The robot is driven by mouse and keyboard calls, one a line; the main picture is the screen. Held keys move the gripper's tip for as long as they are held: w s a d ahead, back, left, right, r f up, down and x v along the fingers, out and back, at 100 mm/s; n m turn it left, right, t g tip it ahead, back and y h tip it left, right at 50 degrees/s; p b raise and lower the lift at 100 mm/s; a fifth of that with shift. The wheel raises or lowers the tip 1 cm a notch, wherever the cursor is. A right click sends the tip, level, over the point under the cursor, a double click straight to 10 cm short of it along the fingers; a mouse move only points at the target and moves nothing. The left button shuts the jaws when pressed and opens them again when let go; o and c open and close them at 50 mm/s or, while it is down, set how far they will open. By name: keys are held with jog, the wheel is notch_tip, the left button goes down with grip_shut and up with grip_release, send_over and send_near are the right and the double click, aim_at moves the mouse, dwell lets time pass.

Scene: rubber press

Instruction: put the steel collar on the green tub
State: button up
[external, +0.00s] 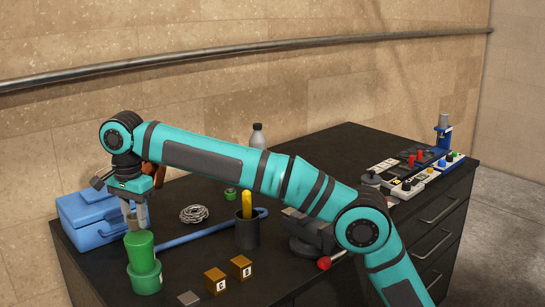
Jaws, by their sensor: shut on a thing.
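My gripper (134,222) points down at the left of the bench, shut on a small grey-brown piece that I take to be the steel collar (131,224). The fingers hide much of it. Directly below is a green tub (145,281), with a narrower green cylinder (139,246) rising from its top. The held piece is close above the cylinder; I cannot tell whether they touch.
A blue toolbox (88,222) stands just left of my gripper. A blue bar (195,236), wire coil (194,214), dark cup (247,233), two lettered blocks (215,283) and a small metal plate (188,298) lie to the right. Control panels (410,180) fill the far right.

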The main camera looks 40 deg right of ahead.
jog(key=shift+f, duration=1.35)
jog(key=o, duration=1)
jog(key=shift+f, duration=0.1)
notch_tip(320, 180, up, 7)
jog(key=shift+f, duration=0.2)
jog(key=shift+r, duration=0.6)
